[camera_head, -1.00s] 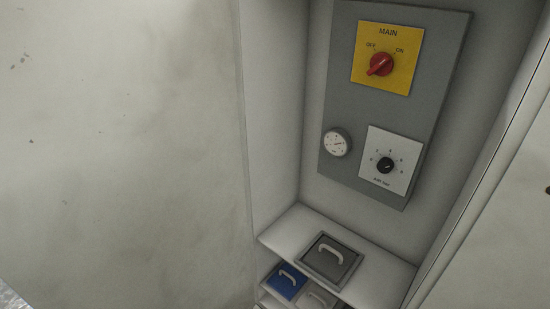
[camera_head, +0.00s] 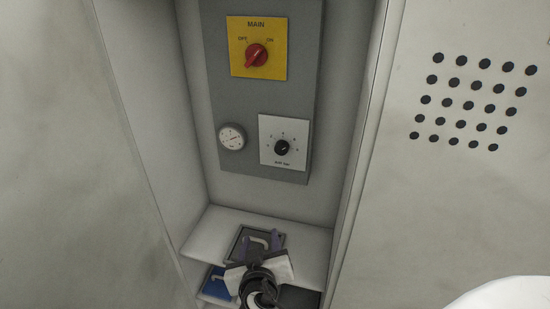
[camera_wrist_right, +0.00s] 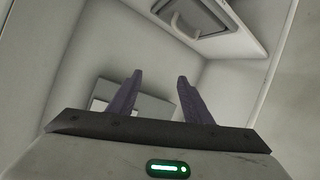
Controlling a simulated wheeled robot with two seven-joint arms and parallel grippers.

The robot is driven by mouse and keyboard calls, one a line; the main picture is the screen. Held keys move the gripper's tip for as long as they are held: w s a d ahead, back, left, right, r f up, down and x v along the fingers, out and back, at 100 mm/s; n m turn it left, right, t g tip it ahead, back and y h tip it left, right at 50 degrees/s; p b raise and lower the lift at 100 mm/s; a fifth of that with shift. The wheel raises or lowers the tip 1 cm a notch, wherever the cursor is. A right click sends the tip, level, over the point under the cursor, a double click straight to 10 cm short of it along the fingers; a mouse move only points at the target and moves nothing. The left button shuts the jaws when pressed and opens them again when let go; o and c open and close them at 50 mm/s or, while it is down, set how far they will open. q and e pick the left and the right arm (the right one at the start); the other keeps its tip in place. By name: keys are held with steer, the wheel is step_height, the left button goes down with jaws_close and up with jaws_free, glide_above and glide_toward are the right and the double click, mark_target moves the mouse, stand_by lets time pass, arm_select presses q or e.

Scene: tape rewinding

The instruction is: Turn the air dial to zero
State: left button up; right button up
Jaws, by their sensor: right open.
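The air dial (camera_head: 282,147) is a small black knob on a white plate (camera_head: 270,160) with a ring of marks, low on a grey panel (camera_head: 233,95) in a wall recess. Its pointer is too small to read surely. My right gripper (camera_head: 262,240) is below the dial, in front of the shelf, apart from the plate. Its purple fingers stand apart and empty, and they also show in the right wrist view (camera_wrist_right: 160,76). Part of the grey panel (camera_wrist_right: 150,103) shows beyond them there; the knob is hidden. My left gripper is out of view.
A round gauge (camera_head: 232,136) sits left of the dial. A red main switch (camera_head: 256,55) on a yellow plate is above. A handled grey lid (camera_head: 240,238) on the shelf (camera_head: 200,240) and a blue lid (camera_head: 215,283) lie below. Recess walls stand close on both sides.

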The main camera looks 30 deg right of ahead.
mark_target(281, 151)
steer(key=w+d+r+m+h, duration=0.25)
steer(key=r+m+h, duration=0.4)
steer(key=r, duration=0.95)
steer(key=shift+t, duration=0.3)
steer(key=p+x, duration=0.1)
steer(key=x, duration=0.3)
steer(key=p+x, duration=0.1)
steer(key=x, duration=0.4)
steer(key=shift+s+d+p, duration=0.25)
steer(key=shift+p, duration=0.05)
steer(key=shift+w+d, duration=0.35)
steer(key=shift+d, duration=0.15)
steer(key=c, duration=1)
